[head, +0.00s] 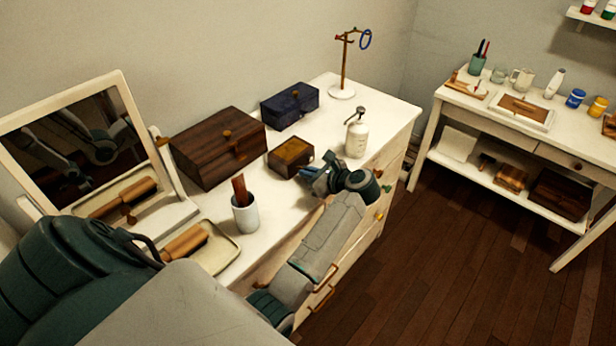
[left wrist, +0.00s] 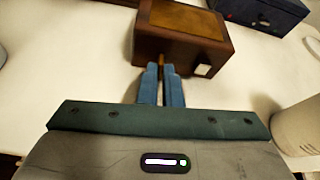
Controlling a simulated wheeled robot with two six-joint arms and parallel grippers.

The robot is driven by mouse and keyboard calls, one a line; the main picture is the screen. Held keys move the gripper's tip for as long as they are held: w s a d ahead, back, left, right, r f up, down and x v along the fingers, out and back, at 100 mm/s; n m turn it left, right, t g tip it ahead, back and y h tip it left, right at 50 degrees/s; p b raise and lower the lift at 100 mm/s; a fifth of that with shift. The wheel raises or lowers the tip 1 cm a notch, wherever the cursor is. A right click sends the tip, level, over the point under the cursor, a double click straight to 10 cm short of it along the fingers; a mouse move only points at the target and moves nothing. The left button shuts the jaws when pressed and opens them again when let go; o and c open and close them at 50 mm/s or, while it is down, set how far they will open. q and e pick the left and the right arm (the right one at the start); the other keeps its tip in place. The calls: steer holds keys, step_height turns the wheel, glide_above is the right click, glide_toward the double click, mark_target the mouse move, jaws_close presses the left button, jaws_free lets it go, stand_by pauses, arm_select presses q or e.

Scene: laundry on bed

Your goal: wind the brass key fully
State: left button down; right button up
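The small brown wooden box (head: 290,156) with an amber top panel stands on the white dresser; it also fills the upper middle of the left wrist view (left wrist: 182,42). The brass key (left wrist: 161,60) sticks out of the box's side facing my left gripper. My left gripper (head: 318,180) is level with that side, its blue fingers (left wrist: 161,80) close together with the key's stem between their tips. The key's grip part is mostly hidden by the fingers. In the head view the key is hidden. My right gripper is not in view.
A white pump bottle (head: 357,137) stands right of the box. A dark blue box (head: 290,105) and a larger wooden box (head: 217,147) stand behind it. A white cup (head: 245,214), a tray (head: 222,246) and a mirror (head: 85,150) are to the left.

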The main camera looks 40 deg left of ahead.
arm_select(q)
steer(key=shift+w+f+m+g+b, duration=0.15)
steer(key=shift+m+g+b, duration=0.25)
steer(key=shift+m+b, duration=0.25)
steer(key=shift+m+g, duration=0.3)
steer(key=shift+m, duration=0.05)
steer(key=c, duration=1.6)
jaws_free()
steer(key=shift+d, duration=0.1)
